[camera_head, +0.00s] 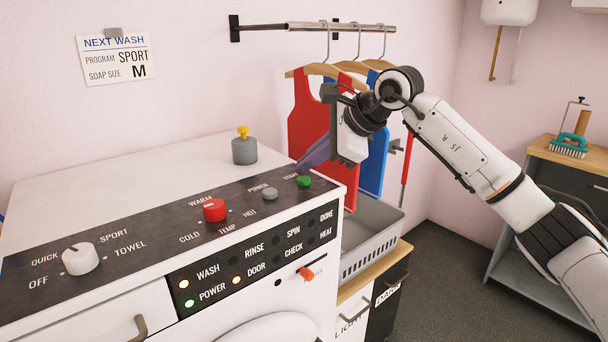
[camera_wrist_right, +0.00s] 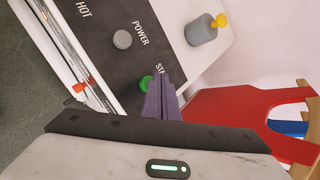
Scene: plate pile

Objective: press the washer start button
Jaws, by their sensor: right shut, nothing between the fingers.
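The washer (camera_head: 130,185) has a sloping dark control panel on top. The green start button (camera_head: 304,182) sits at the panel's far right end, beside the grey power button (camera_head: 270,194). My right gripper (camera_head: 304,164) is shut and empty, its fingertips just behind and above the start button. In the right wrist view the shut fingers (camera_wrist_right: 157,86) partly cover the green start button (camera_wrist_right: 146,82) and the "START" label. I cannot tell whether they touch the button. The grey power button (camera_wrist_right: 122,39) is clear of them. My left gripper is out of view.
A red temperature knob (camera_head: 214,209) and white program dial (camera_head: 80,258) stand on the panel. A grey jar with a yellow top (camera_head: 244,148) stands on the washer. Red and blue garments (camera_head: 310,115) hang behind my gripper. A grey basket (camera_head: 372,235) is to the right.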

